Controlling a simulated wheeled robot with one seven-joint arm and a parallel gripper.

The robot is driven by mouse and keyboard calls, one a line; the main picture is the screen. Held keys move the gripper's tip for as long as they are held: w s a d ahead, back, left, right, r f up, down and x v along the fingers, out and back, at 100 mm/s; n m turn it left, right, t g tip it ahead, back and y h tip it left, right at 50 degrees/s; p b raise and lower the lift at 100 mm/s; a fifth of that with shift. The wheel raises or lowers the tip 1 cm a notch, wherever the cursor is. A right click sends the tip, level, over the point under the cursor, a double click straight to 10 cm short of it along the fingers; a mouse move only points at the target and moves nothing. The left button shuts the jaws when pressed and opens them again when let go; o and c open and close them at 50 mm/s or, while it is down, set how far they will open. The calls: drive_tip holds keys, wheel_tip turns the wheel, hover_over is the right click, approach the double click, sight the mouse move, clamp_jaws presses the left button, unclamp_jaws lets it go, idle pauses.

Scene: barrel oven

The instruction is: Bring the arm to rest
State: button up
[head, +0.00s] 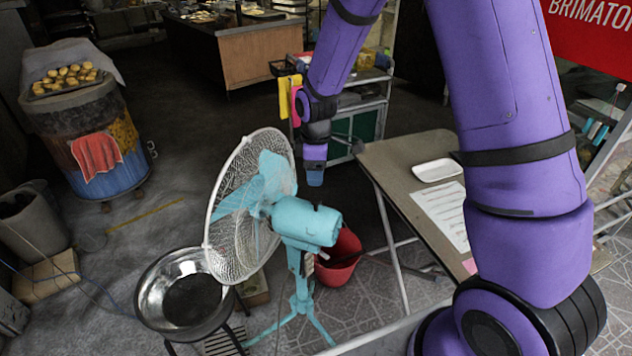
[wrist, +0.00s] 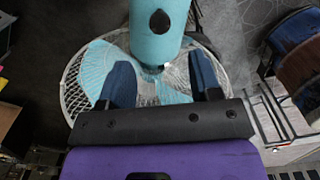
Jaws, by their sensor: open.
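My arm is purple with black bands and reaches in from the right of the head view. My gripper (head: 315,176) hangs fingers-down just right of and behind the turquoise standing fan (head: 307,221), with no contact that I can make out. In the wrist view my gripper (wrist: 162,76) shows two blue fingers spread apart with nothing held between them. The fan's turquoise motor housing (wrist: 158,32) and white wire guard show beyond the fingers there.
A folding table (head: 402,156) with a white tray (head: 437,170) and papers stands right of the gripper. A red bucket (head: 340,258) is below. A steel bowl (head: 187,290) stands left of the fan. The barrel oven (head: 82,135) carries bread at the left. A cart (head: 362,112) stands behind.

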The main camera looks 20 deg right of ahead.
drive_tip(key=shift+r, duration=0.35)
drive_tip(key=s+d+r+m+t, duration=0.1)
drive_tip(key=s+r+m, duration=0.15)
drive_tip(key=r, duration=0.35)
drive_tip(key=s+d+r+m+t, duration=0.1)
drive_tip(key=s+d+r, duration=0.1)
drive_tip(key=s+r, duration=0.35)
drive_tip(key=s+d+r+m, duration=0.1)
drive_tip(key=s+r+m, duration=0.1)
drive_tip(key=r, duration=0.6)
drive_tip(key=s+d+r+m+t, duration=0.1)
drive_tip(key=s+r+m, duration=0.2)
drive_tip(key=s, duration=0.6)
drive_tip(key=s+d+r+m+t, duration=0.2)
drive_tip(key=s+r+m, duration=0.2)
drive_tip(key=s, duration=0.6)
wheel_tip(320, 180, up, 2)
drive_tip(key=shift+s, duration=0.15)
drive_tip(key=shift+m, duration=0.25)
